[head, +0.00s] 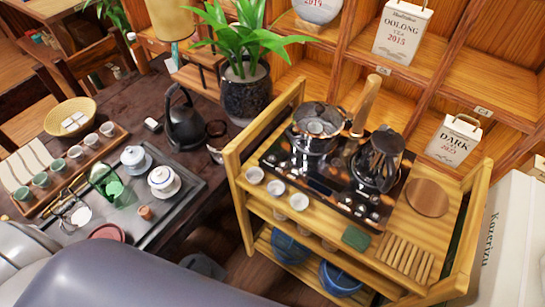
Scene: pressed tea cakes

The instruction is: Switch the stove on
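The stove (330,183) is a black, glossy two-burner plate on top of a wooden cart. Small shiny control parts show along its front edge, too small to read. A lidded pot (314,141) with a long wooden handle stands on its left burner. A dark kettle-like vessel (377,165) stands on its right burner. I cannot tell whether the stove is on; no clear glow shows. A large grey arm link of mine fills the bottom left. Neither of my grippers is in view.
The wooden cart (243,192) has raised side frames. Small white cups (277,188), a green block (356,238), a round board (427,198) and a slatted rack (405,257) surround the stove. A plant (246,90), black kettle (184,120) and tea tray (180,208) are left.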

